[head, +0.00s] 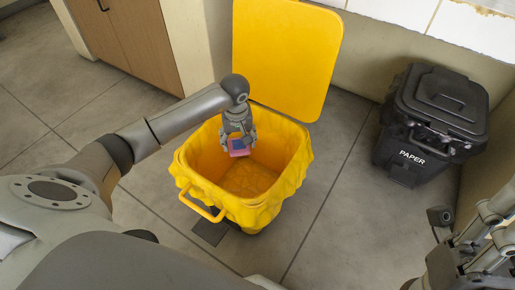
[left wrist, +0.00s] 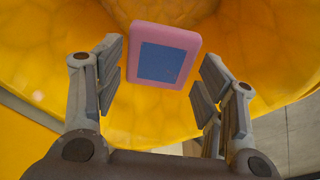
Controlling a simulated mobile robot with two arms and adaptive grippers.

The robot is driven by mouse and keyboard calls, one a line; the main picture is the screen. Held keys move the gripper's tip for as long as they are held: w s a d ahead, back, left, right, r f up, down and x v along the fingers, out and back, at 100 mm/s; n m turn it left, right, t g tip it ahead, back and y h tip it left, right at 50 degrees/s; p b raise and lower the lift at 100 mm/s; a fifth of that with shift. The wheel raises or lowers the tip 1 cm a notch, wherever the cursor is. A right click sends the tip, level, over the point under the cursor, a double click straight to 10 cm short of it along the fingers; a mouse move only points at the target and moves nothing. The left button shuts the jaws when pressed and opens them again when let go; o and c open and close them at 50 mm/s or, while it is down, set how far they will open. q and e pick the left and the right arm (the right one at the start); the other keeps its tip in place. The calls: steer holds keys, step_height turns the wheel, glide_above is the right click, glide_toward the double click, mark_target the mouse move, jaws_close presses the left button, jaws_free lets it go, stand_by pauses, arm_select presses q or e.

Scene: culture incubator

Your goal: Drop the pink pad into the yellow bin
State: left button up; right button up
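The pink pad (head: 238,147), with a blue square on its face, is over the opening of the yellow bin (head: 249,206), just below my left gripper (head: 238,141). In the left wrist view the pad (left wrist: 164,55) shows just beyond the fingertips of my left gripper (left wrist: 163,76). Those fingers stand apart, with narrow gaps at both sides of the pad, so it does not look gripped. The bin's yellow inside (left wrist: 255,60) fills the background. My right gripper (head: 470,245) is partly in view at the lower right; its fingertips are unclear.
The bin's yellow lid (head: 287,55) stands open behind it. A black bin marked PAPER (head: 415,157) with a closed lid stands to the right by the wall. A wooden cabinet (head: 128,40) is at the back left. The grey tile floor between the two bins is clear.

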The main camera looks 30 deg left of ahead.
arm_select(q)
steer(key=shift+o, duration=1.3)
step_height(320, 180, up, 12)
steer(key=s, duration=0.1)
steer(key=shift+d, duration=0.45)
steer(key=shift+s+f, duration=0.1)
